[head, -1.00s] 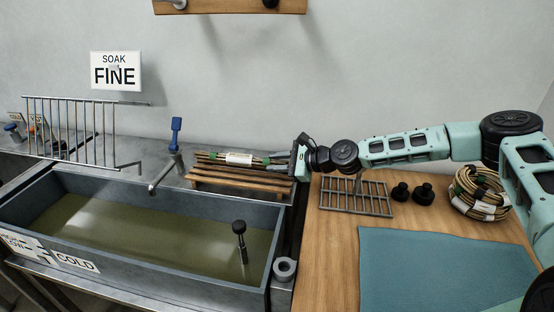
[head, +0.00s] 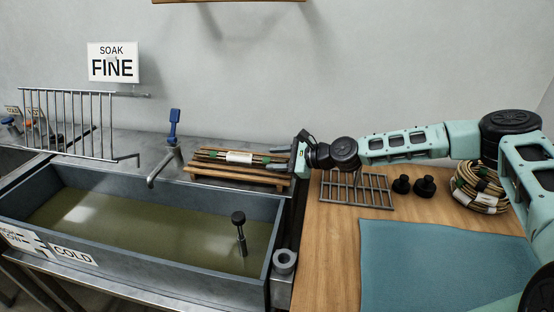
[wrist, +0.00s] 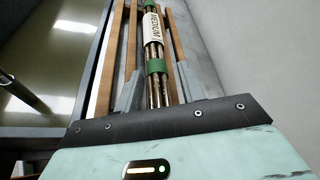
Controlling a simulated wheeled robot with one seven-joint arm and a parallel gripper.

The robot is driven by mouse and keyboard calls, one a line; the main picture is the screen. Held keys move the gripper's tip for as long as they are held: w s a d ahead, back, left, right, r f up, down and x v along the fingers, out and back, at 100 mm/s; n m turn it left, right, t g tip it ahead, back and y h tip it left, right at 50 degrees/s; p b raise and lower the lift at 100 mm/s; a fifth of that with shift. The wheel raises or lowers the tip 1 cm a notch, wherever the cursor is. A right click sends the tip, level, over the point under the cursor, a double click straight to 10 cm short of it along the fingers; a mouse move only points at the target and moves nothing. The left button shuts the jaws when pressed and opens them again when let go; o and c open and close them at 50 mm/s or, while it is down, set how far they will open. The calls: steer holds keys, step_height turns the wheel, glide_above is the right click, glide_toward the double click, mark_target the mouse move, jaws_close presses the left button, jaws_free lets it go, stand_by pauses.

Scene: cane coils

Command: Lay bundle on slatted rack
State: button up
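The cane bundle (head: 238,157) is a set of thin brown rods with green ties and a white printed label. It lies along the wooden slatted rack (head: 236,177) behind the trough's right end. In the wrist view the bundle (wrist: 155,53) runs lengthwise over the rack's slats (wrist: 107,62). My gripper (head: 294,160) is at the rack's right end, over the bundle's near end. In the wrist view my gripper's fingers (wrist: 160,88) stand apart on either side of the bundle, with gaps showing. The bundle's end under the gripper's palm is hidden.
A water-filled trough (head: 150,280) with a tap (head: 172,145) is at left. On the wooden bench at right are a metal grid (head: 357,188), black knobs (head: 424,187), a cane coil (head: 480,188) and a teal mat (head: 440,265). A wire rack (head: 70,125) stands at the back left.

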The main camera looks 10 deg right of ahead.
steer(key=shift+s+a+f, duration=0.2)
steer(key=shift+s+f, duration=0.2)
steer(key=shift+f, duration=0.05)
steer(key=r+b+v, duration=0.1)
steer(key=b+v, duration=0.1)
steer(key=v, duration=1.5)
steer(key=shift+w+d, duration=0.2)
steer(key=shift+d, duration=0.1)
